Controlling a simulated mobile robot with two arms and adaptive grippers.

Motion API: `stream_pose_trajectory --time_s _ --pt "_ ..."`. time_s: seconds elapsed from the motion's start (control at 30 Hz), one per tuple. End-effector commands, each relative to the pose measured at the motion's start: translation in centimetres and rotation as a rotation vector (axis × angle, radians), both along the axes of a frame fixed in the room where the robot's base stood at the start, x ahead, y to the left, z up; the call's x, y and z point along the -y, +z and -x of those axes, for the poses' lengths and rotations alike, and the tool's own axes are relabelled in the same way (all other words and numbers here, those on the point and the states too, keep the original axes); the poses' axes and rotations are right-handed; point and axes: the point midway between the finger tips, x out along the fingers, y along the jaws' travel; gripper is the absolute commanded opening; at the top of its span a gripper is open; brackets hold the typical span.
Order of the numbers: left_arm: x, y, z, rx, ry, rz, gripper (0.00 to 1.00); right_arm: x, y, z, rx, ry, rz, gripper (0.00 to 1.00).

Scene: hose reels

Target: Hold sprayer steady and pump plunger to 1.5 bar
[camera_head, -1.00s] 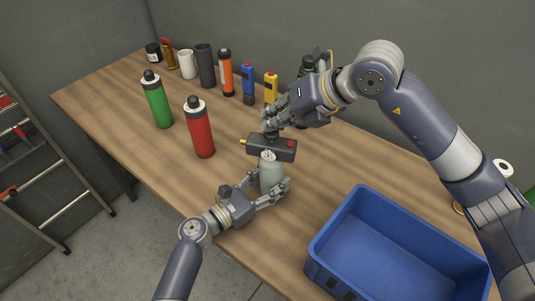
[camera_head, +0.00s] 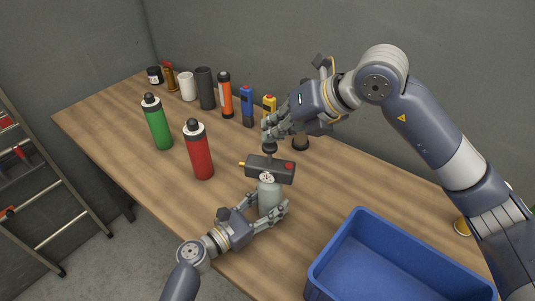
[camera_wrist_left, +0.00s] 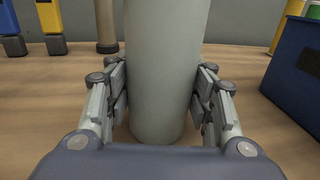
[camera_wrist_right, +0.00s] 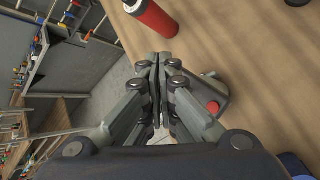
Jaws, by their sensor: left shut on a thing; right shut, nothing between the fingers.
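The sprayer has a pale grey cylindrical tank (camera_head: 269,197) and a dark head (camera_head: 268,167) with a yellow nozzle, a red button and a small round gauge, too small to read. It stands upright near the table's front edge. My left gripper (camera_head: 268,209) is shut around the tank; the left wrist view shows fingers on both sides of the tank (camera_wrist_left: 165,70). The plunger's dark knob (camera_head: 270,147) stands above the head. My right gripper (camera_head: 269,130) is shut and empty just above the knob; contact is unclear. In the right wrist view its fingers hide the knob.
A red bottle (camera_head: 200,155) and a green bottle (camera_head: 157,125) stand left of the sprayer. A blue crate (camera_head: 350,232) lies at the right front. Several containers and tools line the wall side, including an orange bottle (camera_head: 225,98).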

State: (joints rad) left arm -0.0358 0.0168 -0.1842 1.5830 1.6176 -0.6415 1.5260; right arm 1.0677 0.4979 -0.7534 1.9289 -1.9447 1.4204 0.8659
Motion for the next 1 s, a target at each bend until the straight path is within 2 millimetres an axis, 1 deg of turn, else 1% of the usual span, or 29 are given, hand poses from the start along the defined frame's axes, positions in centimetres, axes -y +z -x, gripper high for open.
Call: stream_pose_trajectory --time_s 0.23,0.27,0.3,0.33,0.37,0.67,0.77,0.87,1.0 --pt "-0.1 -0.2 0.0 -0.001 0.003 -0.003 0.12 0.0 0.0 0.0 0.000 0.000 0.000 0.00" --pt "-0.1 -0.2 0.0 -0.002 0.003 -0.004 0.54 0.0 0.0 0.0 0.000 0.000 0.000 0.00" --pt "-0.1 -0.2 0.0 -0.002 0.003 -0.004 0.63 0.0 0.0 0.0 0.000 0.000 0.000 0.00" --pt "-0.1 -0.2 0.0 -0.001 0.003 -0.003 0.70 0.0 0.0 0.0 0.000 0.000 0.000 0.00" --pt "-0.1 -0.2 0.0 -0.001 0.002 -0.003 0.73 0.0 0.0 0.0 0.000 0.000 0.000 0.00" --pt "-0.1 -0.1 0.0 -0.001 0.001 -0.001 0.73 0.0 0.0 0.0 0.000 0.000 0.000 0.00" --pt "-0.3 -0.1 0.2 -0.001 0.001 -0.001 0.73 0.0 0.0 0.0 0.000 0.000 0.000 0.00" --pt "-1.2 -0.2 1.0 -0.002 0.002 -0.004 0.73 0.0 0.0 0.0 0.000 0.000 0.000 0.00" --pt "-3.2 -0.2 2.9 -0.003 0.002 -0.004 0.73 0.0 0.0 0.0 0.000 0.000 0.000 0.00"
